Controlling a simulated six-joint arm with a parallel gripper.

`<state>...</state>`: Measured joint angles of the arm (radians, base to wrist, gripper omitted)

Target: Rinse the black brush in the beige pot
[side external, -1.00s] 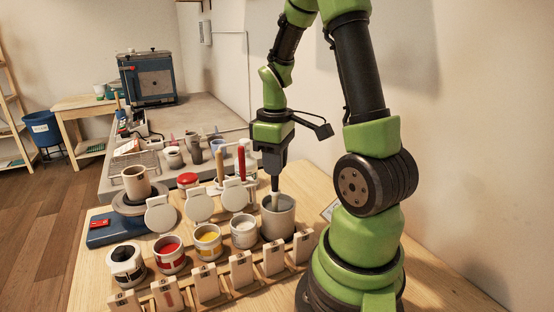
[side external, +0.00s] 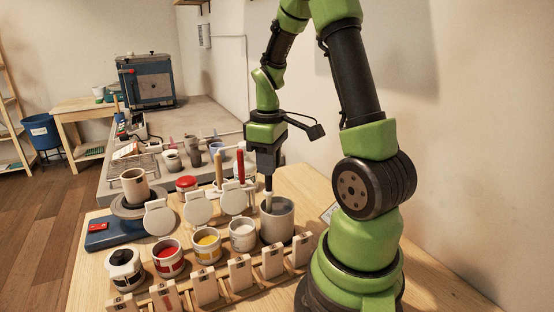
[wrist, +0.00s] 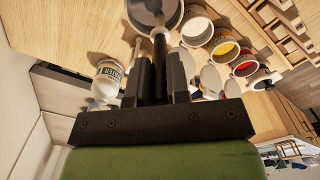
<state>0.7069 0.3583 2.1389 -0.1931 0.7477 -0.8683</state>
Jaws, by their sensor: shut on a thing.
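My gripper (side external: 268,174) is shut on the black brush (side external: 269,186), which hangs down nearly upright. The brush's lower end is within the mouth of the beige pot (side external: 279,224), toward its left side; how deep the tip goes is hard to tell. The pot looks grey-beige and stands at the right end of the row of jars. In the wrist view, the dark brush (wrist: 160,48) runs from between the fingers to the pot (wrist: 176,21) at the top edge. The fingers stay above the pot's rim.
Jars of white (side external: 242,235), yellow (side external: 207,246), red (side external: 168,258) and black paint (side external: 125,267) stand left of the pot. Red-handled (side external: 240,166) and tan-handled (side external: 219,170) tools stand close behind. Upright tags (side external: 239,273) line the front. A water jar (wrist: 107,82) shows in the wrist view.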

